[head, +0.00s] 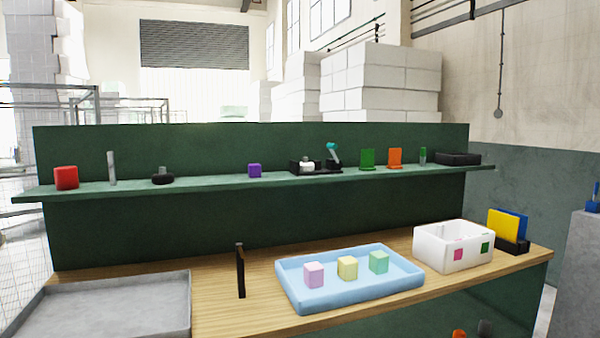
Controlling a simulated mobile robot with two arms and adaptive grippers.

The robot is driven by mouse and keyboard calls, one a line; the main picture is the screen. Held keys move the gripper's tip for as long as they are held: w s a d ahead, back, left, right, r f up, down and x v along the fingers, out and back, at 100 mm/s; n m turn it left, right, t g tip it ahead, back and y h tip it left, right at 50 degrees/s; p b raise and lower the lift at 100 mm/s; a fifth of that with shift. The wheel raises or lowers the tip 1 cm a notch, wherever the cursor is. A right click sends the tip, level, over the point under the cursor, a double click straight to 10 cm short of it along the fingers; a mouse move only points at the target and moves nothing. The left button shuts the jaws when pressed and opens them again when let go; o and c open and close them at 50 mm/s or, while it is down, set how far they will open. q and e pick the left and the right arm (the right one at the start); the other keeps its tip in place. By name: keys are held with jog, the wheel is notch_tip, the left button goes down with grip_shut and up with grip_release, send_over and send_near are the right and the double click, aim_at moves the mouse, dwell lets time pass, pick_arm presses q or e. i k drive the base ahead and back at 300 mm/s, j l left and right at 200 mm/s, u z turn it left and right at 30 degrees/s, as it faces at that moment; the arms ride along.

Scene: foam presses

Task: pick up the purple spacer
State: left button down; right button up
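A small purple block (254,170), which fits the purple spacer, sits on the green shelf (215,180) near its middle. Nothing touches it, and there is bare shelf on both sides of it. A paler lilac block (313,275) stands in the light blue tray (350,300) on the wooden worktop below, beside a pale yellow block (347,267) and a mint green block (378,261). Neither of my grippers shows in the head view.
The shelf also holds a red block (66,177) at the left and a black holder (308,169) right of the purple block. A dark upright post (240,270), a grey tray (110,305) and a white bin (453,245) stand on the worktop.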

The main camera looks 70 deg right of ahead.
aim_at(254, 170)
jog(key=z, duration=2.1)
jog(key=i+j, duration=0.05)
